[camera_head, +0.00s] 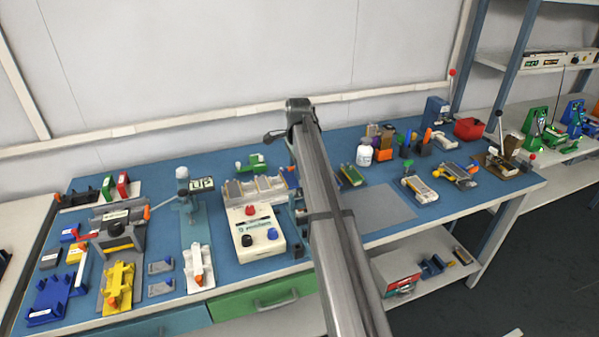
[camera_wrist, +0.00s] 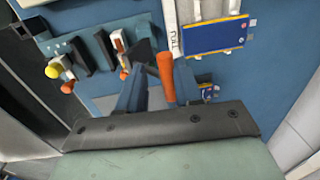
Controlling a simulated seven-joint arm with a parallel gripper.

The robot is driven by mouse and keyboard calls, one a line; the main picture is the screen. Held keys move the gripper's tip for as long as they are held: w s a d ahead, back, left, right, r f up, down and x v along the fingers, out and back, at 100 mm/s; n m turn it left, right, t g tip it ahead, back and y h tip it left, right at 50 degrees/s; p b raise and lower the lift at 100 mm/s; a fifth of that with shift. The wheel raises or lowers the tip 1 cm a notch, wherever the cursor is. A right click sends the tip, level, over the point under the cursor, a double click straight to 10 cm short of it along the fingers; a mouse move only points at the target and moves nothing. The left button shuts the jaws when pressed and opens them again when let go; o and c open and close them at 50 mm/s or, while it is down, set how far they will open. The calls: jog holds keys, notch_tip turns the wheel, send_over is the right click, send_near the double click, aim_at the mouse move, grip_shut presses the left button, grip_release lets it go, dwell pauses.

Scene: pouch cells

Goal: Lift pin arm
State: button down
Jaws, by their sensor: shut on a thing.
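In the wrist view an orange handle (camera_wrist: 166,76) stands between the two blue-grey fingers of my gripper (camera_wrist: 158,72). My gripper is shut on this handle, which I take for the pin arm's grip. The part that the handle joins is hidden. In the head view my own arm crosses the middle of the bench and hides the gripper's fingertips and the handle. I cannot tell there how far the pin arm is raised.
In the wrist view a blue board with a yellow edge (camera_wrist: 215,36) lies right of the fingers. Upright dark blocks (camera_wrist: 104,48) and a yellow ball (camera_wrist: 52,71) are at left. In the head view, a white control box (camera_head: 254,238) lies left of my arm; a grey mat (camera_head: 380,208) is clear.

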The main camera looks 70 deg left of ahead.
jog(key=shift+s+a+f+h, duration=0.1)
jog(key=shift+a+f+h, duration=0.4)
jog(key=shift+a+h, duration=0.35)
jog(key=shift+a+f+h, duration=0.45)
jog(key=shift+a+h, duration=0.25)
jog(key=shift+h, duration=0.25)
jog(key=c, duration=1.1)
grip_release()
jog(key=shift+a+f, duration=0.1)
jog(key=v, duration=0.8)
jog(key=shift+d, duration=0.25)
